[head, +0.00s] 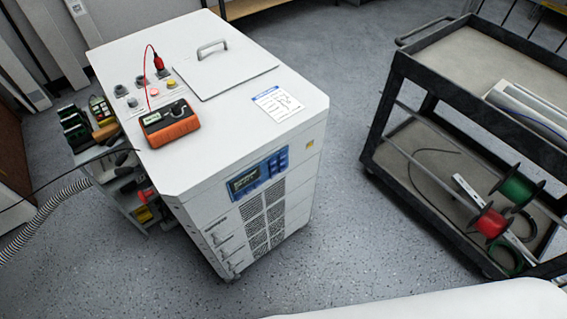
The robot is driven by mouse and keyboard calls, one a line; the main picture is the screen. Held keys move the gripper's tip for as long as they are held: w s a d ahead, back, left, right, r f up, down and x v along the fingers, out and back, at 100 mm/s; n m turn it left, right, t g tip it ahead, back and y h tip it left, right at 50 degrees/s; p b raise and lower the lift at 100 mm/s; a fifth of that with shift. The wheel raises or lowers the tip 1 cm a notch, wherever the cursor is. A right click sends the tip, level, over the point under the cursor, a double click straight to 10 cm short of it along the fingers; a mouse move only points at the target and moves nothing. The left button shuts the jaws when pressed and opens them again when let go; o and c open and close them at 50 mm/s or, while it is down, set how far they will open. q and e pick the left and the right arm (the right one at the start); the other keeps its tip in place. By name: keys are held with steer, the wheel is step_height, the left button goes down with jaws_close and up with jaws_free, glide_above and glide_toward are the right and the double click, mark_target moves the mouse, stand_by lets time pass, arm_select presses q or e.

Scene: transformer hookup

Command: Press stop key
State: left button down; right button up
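A white cabinet (238,124) stands left of centre. Its front carries a blue control panel (257,174) with a small display (245,181) and several dark blue keys (277,161) right of it. The key labels are too small to read, so I cannot tell which is the stop key. Neither of my grippers is in view.
An orange meter (170,123) with a red lead lies on the cabinet top, near a handled lid (223,68) and a paper sheet (278,103). A dark cart (446,60) with red and green spools stands right. Grey floor (335,200) is clear between.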

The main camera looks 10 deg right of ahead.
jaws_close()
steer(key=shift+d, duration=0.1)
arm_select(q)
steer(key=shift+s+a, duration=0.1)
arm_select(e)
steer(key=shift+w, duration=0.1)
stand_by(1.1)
